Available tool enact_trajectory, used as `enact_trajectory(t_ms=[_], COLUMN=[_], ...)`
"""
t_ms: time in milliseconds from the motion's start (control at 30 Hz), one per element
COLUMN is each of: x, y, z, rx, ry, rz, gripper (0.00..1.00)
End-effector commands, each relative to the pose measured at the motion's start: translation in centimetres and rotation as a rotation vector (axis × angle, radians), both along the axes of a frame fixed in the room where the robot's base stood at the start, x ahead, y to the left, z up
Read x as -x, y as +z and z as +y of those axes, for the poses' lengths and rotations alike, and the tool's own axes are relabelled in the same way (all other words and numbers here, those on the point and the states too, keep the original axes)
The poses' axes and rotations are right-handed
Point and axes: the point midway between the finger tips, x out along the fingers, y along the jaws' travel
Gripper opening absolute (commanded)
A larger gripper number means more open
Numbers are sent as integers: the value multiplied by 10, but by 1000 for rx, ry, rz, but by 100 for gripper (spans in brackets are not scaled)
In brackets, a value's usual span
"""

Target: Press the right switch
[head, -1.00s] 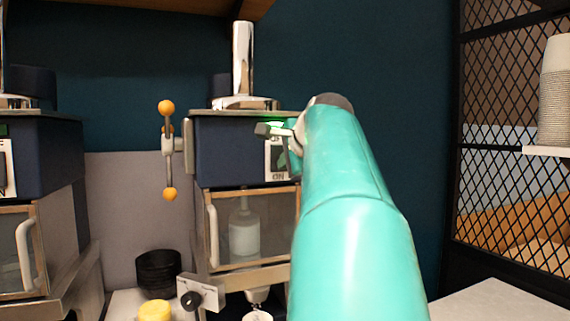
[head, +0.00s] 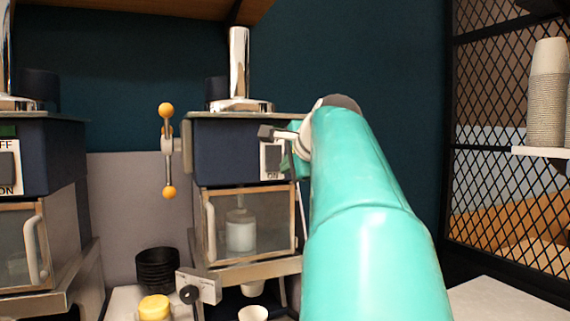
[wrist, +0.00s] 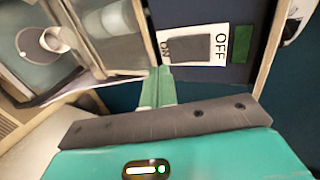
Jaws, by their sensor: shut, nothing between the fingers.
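The right switch (head: 271,160) is a grey rocker on a white plate on the right machine's dark blue front. My arm partly covers it in the head view. In the wrist view the rocker (wrist: 192,48) shows between the words ON and OFF, with a dark green panel (wrist: 242,52) beside OFF. My gripper (wrist: 158,72) is shut and empty, its green fingers near the ON end of the plate. I cannot tell whether they touch it. The left switch (head: 8,168) is a similar rocker at the left edge of the head view.
The right machine (head: 225,152) has a glass-fronted door (head: 262,222) below the switch. A lever with orange knobs (head: 168,150) stands to its left. Black bowls (head: 157,268) and a yellow item (head: 154,307) sit low. Stacked cups (head: 547,95) stand far right by a mesh panel.

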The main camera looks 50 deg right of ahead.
Motion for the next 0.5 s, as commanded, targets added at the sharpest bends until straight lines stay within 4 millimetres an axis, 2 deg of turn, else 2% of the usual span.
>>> enact_trajectory(t_ms=[300, 500], x=[52, 70], y=[12, 15], z=[30, 40], rx=[2, 1], ry=[-1, -1], rz=[-5, -2], gripper=[0, 0])
